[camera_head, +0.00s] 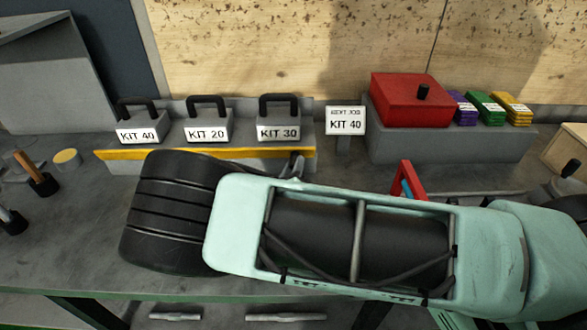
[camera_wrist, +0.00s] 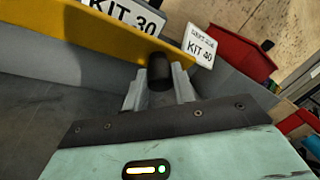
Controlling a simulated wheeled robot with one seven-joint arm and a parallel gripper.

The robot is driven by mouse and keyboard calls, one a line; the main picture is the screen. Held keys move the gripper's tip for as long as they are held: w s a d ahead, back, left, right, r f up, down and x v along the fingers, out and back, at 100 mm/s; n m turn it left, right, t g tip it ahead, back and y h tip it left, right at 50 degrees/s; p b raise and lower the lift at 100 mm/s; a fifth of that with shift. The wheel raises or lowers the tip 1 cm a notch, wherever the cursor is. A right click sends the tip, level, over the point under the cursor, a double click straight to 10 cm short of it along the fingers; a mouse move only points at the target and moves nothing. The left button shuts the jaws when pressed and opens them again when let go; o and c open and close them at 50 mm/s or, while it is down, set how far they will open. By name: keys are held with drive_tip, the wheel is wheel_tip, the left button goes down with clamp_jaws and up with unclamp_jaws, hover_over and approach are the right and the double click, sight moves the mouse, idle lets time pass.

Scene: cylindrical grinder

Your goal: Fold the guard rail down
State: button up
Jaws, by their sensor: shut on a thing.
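The guard rail (camera_head: 125,155) is a long panel with a yellow strip, running in front of a row of kit boxes. In the wrist view its yellow face (camera_wrist: 60,38) runs across the upper left, standing up in front of the kit labels. My gripper (camera_head: 295,167) is at the rail's right end, mostly hidden behind my arm in the head view. In the wrist view my gripper (camera_wrist: 158,92) is shut on a short dark round handle (camera_wrist: 159,68) in front of the yellow face. Where the handle joins the rail is hard to see.
Kit boxes with black handles, KIT 40 (camera_head: 138,122), KIT 20 (camera_head: 206,120) and KIT 30 (camera_head: 278,119), stand behind the rail. A KIT 40 sign (camera_head: 345,120) and a red box (camera_head: 410,100) stand to the right. The grey bench (camera_head: 75,220) is open at left.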

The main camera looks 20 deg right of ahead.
drive_tip(key=shift+f+b, duration=0.3)
drive_tip(key=shift+f, duration=0.05)
drive_tip(key=shift+r, duration=0.15)
drive_tip(key=o, duration=1)
drive_tip(key=shift+a, duration=0.1)
drive_tip(key=b+v, duration=0.1)
drive_tip(key=v, duration=0.3)
drive_tip(key=b+v, duration=0.1)
drive_tip(key=v, duration=0.3)
drive_tip(key=b+v, duration=0.1)
drive_tip(key=v, duration=0.3)
drive_tip(key=shift+f, duration=0.3)
